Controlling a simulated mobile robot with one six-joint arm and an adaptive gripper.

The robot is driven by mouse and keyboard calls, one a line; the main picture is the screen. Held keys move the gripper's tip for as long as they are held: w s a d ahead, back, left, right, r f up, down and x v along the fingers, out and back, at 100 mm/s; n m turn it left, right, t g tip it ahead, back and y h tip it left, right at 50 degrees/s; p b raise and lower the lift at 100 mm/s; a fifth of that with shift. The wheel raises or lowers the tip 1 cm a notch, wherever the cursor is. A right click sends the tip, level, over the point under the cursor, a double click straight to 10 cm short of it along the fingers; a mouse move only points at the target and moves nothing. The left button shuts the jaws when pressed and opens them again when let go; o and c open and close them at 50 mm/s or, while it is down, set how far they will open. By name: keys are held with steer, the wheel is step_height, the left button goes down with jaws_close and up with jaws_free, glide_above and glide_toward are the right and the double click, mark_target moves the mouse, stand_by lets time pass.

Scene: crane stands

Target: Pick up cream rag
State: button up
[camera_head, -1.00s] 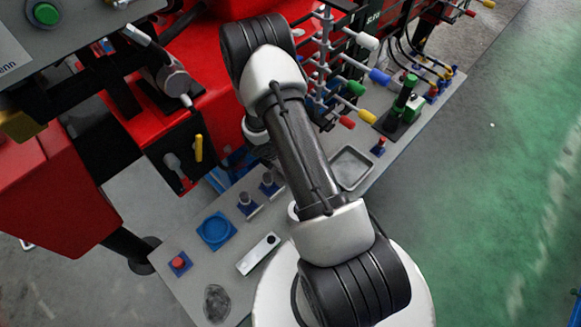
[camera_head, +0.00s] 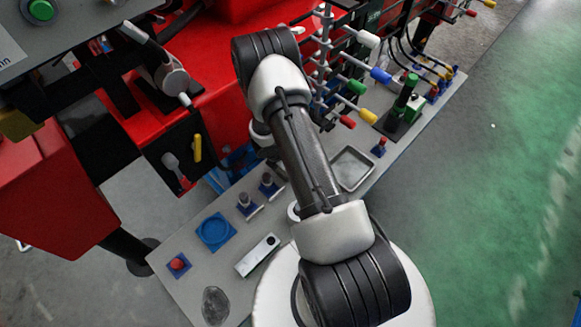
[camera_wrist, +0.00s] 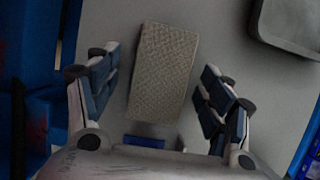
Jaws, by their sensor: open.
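In the wrist view a cream rag (camera_wrist: 162,72), a textured rectangular block shape, lies on the grey tabletop. It sits between and slightly ahead of the two blue-padded fingers of my gripper (camera_wrist: 161,88). The fingers are spread, with a gap on each side of the rag, and I see no contact. In the head view my arm hides the rag and the gripper.
A grey tray (camera_head: 352,168) lies on the grey table (camera_head: 190,268); its rim also shows in the wrist view (camera_wrist: 262,38). Blue structures flank the gripper. Knobs, a blue round dish (camera_head: 215,231) and a red button (camera_head: 178,263) stand nearby. A rack with coloured handles stands behind.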

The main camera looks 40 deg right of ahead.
steer(key=shift+f, duration=0.15)
steer(key=shift+c, duration=0.3)
steer(key=shift+s+a, duration=0.1)
steer(key=c, duration=1.1)
